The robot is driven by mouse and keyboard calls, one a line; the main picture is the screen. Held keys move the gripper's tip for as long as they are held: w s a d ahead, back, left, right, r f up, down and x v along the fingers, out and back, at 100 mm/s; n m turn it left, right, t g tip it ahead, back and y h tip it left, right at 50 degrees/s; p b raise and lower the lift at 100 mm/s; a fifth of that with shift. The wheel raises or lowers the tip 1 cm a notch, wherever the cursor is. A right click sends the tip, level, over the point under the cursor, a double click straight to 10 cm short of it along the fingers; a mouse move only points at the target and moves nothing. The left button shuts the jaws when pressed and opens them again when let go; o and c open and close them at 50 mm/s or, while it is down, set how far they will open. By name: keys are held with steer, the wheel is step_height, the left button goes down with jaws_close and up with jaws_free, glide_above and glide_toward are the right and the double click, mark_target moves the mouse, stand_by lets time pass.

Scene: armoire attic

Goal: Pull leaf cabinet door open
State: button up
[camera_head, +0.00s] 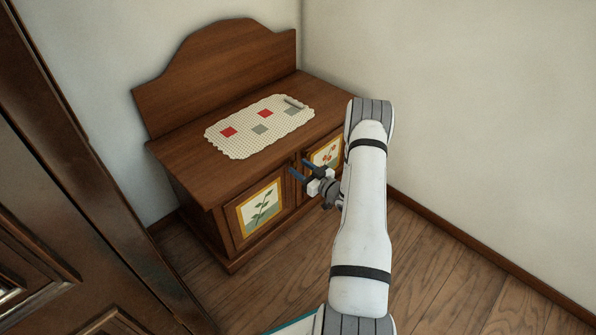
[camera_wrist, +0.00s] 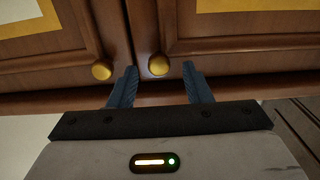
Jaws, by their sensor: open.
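The low brown wooden cabinet (camera_head: 190,185) has two front doors. The leaf door (camera_head: 262,212), on the left in the head view, bears a green leaf picture in a yellow border and looks shut. My gripper (camera_head: 299,168) is open at the upper front, near the seam between the doors. In the wrist view, two round brass knobs show. The right knob (camera_wrist: 159,65) appears between my open fingers (camera_wrist: 160,84); the left knob (camera_wrist: 102,70) is outside the left finger. No grip on either knob is visible. The wrist view does not show which knob belongs to the leaf door.
The other door (camera_head: 323,154) has an orange-and-green picture, partly behind my arm. A cream mat (camera_head: 245,142) with coloured squares and a small item lies on top. A dark armoire (camera_head: 60,200) stands at left. Walls close in behind and right; wooden floor (camera_head: 430,260) is clear at right.

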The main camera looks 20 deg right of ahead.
steer(key=shift+w+a, duration=0.15)
steer(key=shift+w, duration=0.35)
steer(key=shift+c, duration=0.3)
jaws_close()
